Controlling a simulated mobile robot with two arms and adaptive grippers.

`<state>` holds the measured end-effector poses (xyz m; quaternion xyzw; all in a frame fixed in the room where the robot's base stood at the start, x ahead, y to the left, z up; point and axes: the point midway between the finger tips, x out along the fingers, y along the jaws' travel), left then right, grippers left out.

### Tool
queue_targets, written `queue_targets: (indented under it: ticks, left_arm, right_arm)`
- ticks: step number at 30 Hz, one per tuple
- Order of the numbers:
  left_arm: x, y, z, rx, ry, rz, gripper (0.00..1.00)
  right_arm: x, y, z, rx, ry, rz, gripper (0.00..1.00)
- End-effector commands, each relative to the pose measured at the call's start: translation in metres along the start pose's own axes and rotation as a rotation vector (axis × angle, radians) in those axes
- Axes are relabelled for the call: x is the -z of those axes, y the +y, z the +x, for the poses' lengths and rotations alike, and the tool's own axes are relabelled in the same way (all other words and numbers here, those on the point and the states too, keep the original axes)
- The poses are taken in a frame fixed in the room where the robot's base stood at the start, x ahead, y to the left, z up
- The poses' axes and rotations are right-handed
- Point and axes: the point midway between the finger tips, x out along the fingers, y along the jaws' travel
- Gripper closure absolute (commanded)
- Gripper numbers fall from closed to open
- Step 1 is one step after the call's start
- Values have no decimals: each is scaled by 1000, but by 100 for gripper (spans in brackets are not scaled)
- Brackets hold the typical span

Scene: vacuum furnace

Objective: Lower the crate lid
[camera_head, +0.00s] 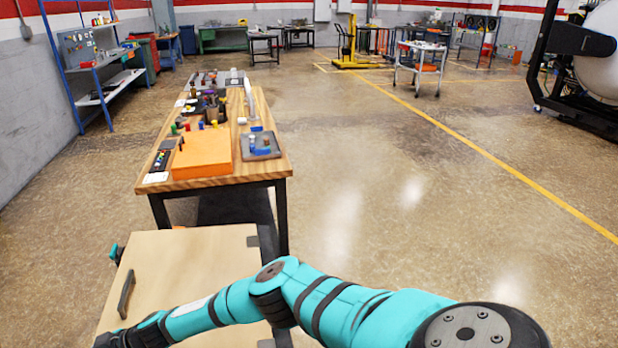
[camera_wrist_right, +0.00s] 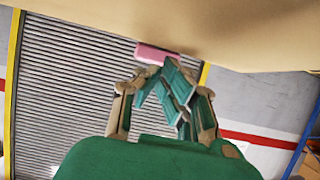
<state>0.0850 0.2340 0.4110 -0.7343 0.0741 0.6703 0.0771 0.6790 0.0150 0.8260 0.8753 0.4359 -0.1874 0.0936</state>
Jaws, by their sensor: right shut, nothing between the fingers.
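The crate lid (camera_head: 200,250) is a pale wooden panel at the lower left of the head view, with a dark bar handle (camera_head: 127,294) near its left edge and dark metal pieces at its right edge. My right arm crosses over its near part from the right. In the right wrist view a tan surface (camera_wrist_right: 240,30), seemingly the lid, spans the top above my right gripper (camera_wrist_right: 160,70). The gripper's fingers are shut and empty, close to that surface; I cannot tell whether they touch it. A small pink block shape (camera_wrist_right: 157,53) shows at the fingertips. My left gripper is not clearly visible.
A wooden workbench (camera_head: 262,100) stands just beyond the lid, with an orange box (camera_head: 203,155), a grey tray (camera_head: 260,155) and several small parts on it. A blue shelf (camera_head: 95,65) stands at the left wall.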

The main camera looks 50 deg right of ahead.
Motion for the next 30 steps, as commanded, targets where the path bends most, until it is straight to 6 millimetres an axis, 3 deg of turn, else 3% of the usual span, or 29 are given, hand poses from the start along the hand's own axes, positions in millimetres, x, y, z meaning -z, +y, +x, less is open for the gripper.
queue_targets:
  ticks: [8,14,21,23,30]
  left_arm:
    - [0,0,0,0,0,0,100]
    - [1,-1,-18,1,-1,0,100]
    - [5,-3,-65,2,-1,1,100]
    - [6,-3,-56,2,1,1,100]
    - [8,-5,-59,5,3,2,100]
  right_arm:
    - [0,0,0,0,0,0,100]
    - [13,-1,-9,-1,0,1,100]
    - [43,-5,-33,-5,0,4,100]
    - [37,-3,-42,-5,-1,2,100]
    - [50,-4,-87,-5,1,1,100]
